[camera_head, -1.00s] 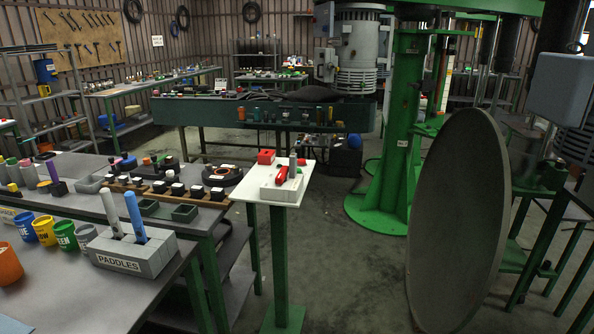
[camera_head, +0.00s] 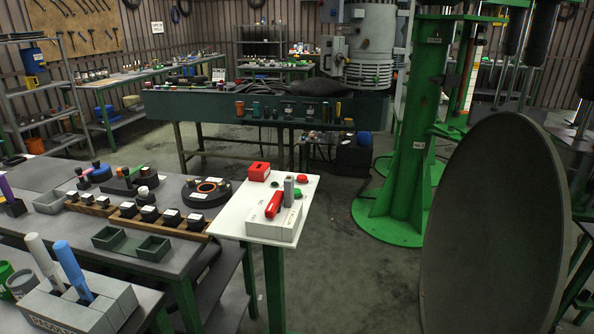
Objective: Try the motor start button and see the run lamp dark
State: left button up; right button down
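A white-topped stand (camera_head: 232,226) with a green leg is at the centre. On it are a red box (camera_head: 259,171), a pale block (camera_head: 262,227) with a red handle-like piece (camera_head: 273,204) and a grey upright piece (camera_head: 289,190). A grey finned motor (camera_head: 368,48) is at the back beside a green column (camera_head: 415,130). I cannot make out a run lamp. Neither of my grippers is in view.
A large dark disc (camera_head: 495,225) fills the right side. A workbench (camera_head: 75,228) on the left holds trays, dark blocks and a labelled paddle holder (camera_head: 60,312). A long dark green bench (camera_head: 210,107) stands behind. Concrete floor (camera_head: 340,265) is open between stand and disc.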

aim_at(297, 192)
jog(key=i+l, duration=0.2)
jog(key=i, duration=0.35)
jog(key=i+l, duration=0.15)
jog(key=i, duration=0.4)
jog(key=i+u, duration=0.05)
